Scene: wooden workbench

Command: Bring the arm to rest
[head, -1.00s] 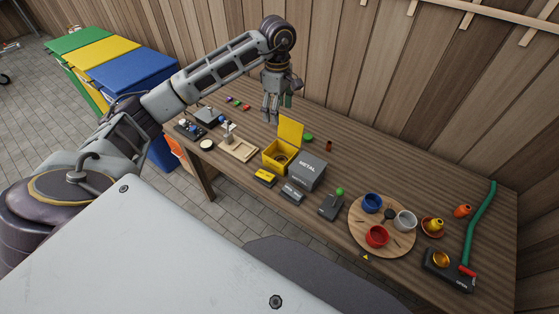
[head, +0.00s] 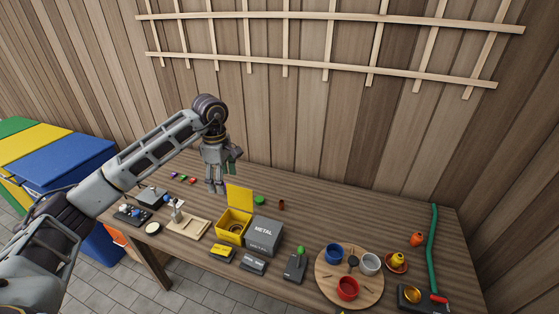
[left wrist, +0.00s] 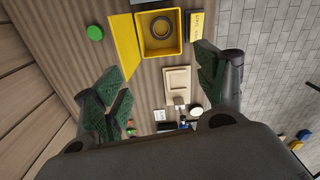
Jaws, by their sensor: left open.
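My left gripper (head: 217,187) hangs fingers down above the back of the workbench (head: 400,225), left of the open yellow box (head: 233,226). In the left wrist view my left gripper (left wrist: 160,95) shows its two green-padded fingers spread wide with nothing between them. The yellow box (left wrist: 126,48) lies beyond the fingertips there, with a dark ring (left wrist: 161,27) inside. My left arm reaches in from the left, bent at the elbow. My right gripper is in neither view.
A grey METAL box (head: 264,236) stands against the yellow box. A round wooden board (head: 325,285) with blue, white and red cups is at the right. A green hose (head: 432,245) lies at the right end. A wooden tray (head: 188,228) and small parts lie left. Bins (head: 65,165) stand beyond the left end.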

